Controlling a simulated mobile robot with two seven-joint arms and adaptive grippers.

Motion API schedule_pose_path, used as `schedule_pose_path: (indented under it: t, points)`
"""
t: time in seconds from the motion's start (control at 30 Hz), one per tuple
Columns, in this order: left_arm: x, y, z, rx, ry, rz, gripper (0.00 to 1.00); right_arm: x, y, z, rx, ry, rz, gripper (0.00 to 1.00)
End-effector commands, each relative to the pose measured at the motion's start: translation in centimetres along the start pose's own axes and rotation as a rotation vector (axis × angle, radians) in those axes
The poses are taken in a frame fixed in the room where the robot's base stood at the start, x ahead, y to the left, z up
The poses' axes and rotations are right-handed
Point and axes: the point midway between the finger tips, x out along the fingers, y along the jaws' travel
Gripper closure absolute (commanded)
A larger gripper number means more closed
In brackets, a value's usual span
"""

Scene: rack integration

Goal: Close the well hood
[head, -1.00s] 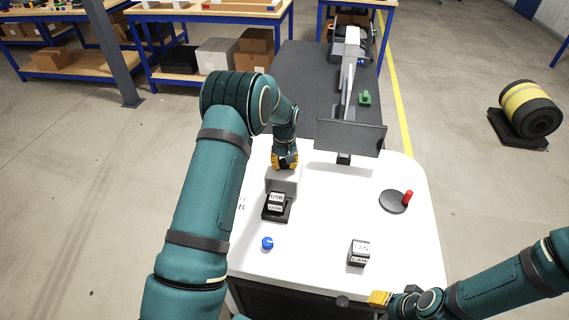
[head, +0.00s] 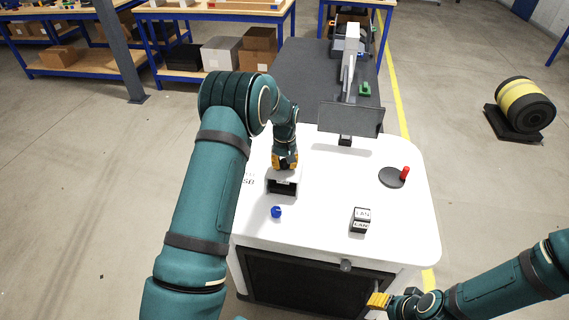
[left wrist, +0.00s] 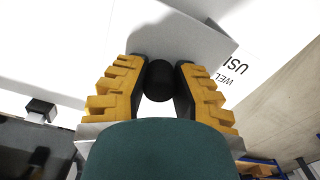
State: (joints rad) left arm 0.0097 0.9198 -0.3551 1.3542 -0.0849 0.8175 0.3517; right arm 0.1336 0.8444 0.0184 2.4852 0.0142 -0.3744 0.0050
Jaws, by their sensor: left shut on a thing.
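The well hood (head: 271,181) is a pale grey-white box on the white worktop, below my left gripper. Its front shows a dark gap, and the USB block is no longer clearly seen there. My left gripper (head: 285,162) points down at the back of the hood. In the left wrist view, its yellow fingers (left wrist: 160,85) are shut on a round black knob (left wrist: 160,78) that stands at the hood's grey plate (left wrist: 178,38). A printed "WELL USB" label (left wrist: 238,68) lies beside the hood. My right gripper (head: 378,300) hangs in front of the cabinet, its finger gap unclear.
On the worktop (head: 320,225) are a blue knob (head: 276,212), a LAN block (head: 360,221) and a dark disc (head: 391,179) with a red peg (head: 405,173). A monitor (head: 350,119) stands behind. The worktop's right side is mostly clear.

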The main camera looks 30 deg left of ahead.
Motion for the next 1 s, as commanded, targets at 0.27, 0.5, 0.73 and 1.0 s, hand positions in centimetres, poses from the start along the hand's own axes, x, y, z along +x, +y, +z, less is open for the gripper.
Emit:
schedule_pose_path:
  t: [0.27, 0.5, 0.73, 1.0]
  points:
    - [-0.1, 0.0, 0.2, 0.000, -0.007, -0.001, 0.42, 0.0, -0.1, -0.1, -0.001, 0.001, -0.001, 0.53]
    - [-0.4, 0.0, 0.1, 0.000, -0.005, -0.001, 0.42, 0.0, -0.1, -0.1, -0.001, 0.001, -0.001, 0.53]
    - [-3.6, 0.0, 0.1, 0.000, -0.001, 0.001, 0.42, 0.0, -0.1, -0.1, -0.001, 0.001, -0.001, 0.53]
    - [-9.0, 0.0, 0.1, 0.000, -0.002, 0.001, 0.42, 0.0, -0.1, -0.1, -0.001, 0.001, -0.001, 0.53]
